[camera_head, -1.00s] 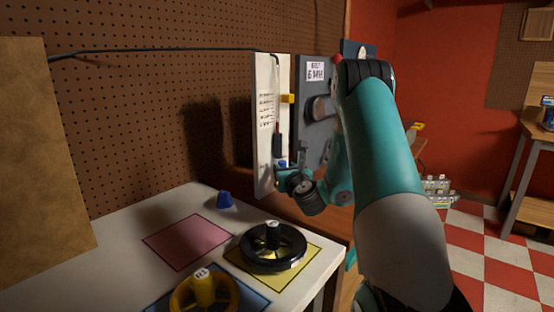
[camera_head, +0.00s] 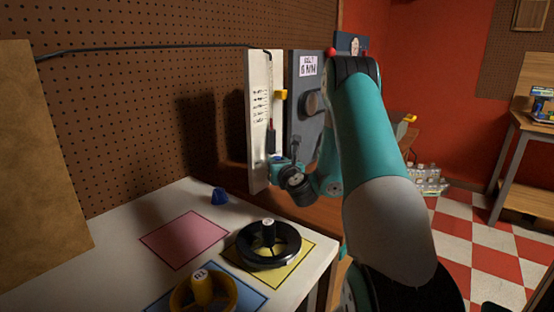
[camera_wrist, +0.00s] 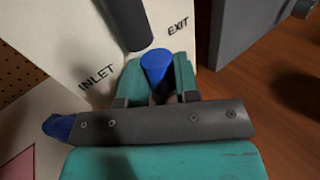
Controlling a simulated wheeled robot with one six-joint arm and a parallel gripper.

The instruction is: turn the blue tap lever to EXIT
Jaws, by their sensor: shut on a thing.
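The blue tap lever (camera_wrist: 157,62) shows in the wrist view as a round blue end between the two teal fingers of my gripper (camera_wrist: 159,78). My gripper is shut on it. The lever lies between the printed words INLET (camera_wrist: 97,78) at left and EXIT (camera_wrist: 178,27) at right, on the white panel (camera_wrist: 70,35). In the head view my gripper (camera_head: 278,163) is at the lower part of the white panel (camera_head: 257,110). The lever is mostly hidden there by the gripper and wrist.
A dark cylinder (camera_wrist: 125,22) hangs just above the lever. A grey panel (camera_head: 303,115) with a knob stands to the right.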

